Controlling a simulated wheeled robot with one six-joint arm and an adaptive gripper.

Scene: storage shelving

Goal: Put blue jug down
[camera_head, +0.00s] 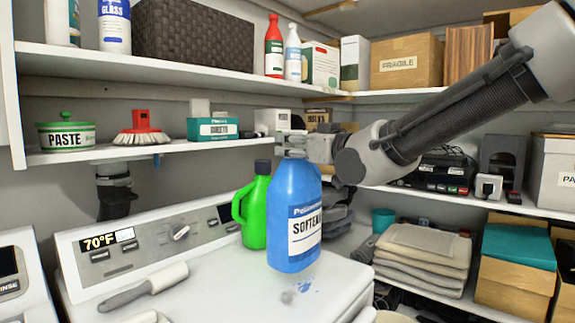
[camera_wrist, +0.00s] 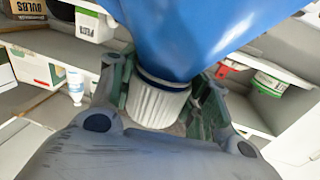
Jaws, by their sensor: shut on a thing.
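The blue jug (camera_head: 291,222), labelled as softener, is upright over the white top of the washer (camera_head: 225,285). Its base is at or just above that surface; I cannot tell if it touches. My gripper (camera_head: 293,148) is at the top of the jug. In the wrist view my gripper (camera_wrist: 163,95) is shut around the white cap (camera_wrist: 157,103), with the blue body of the jug (camera_wrist: 195,30) beyond it.
A green jug (camera_head: 256,212) stands just left of and behind the blue jug. A small blue smear (camera_head: 305,285) shows below the jug. Loaded shelves are behind; the washer top's front middle is clear.

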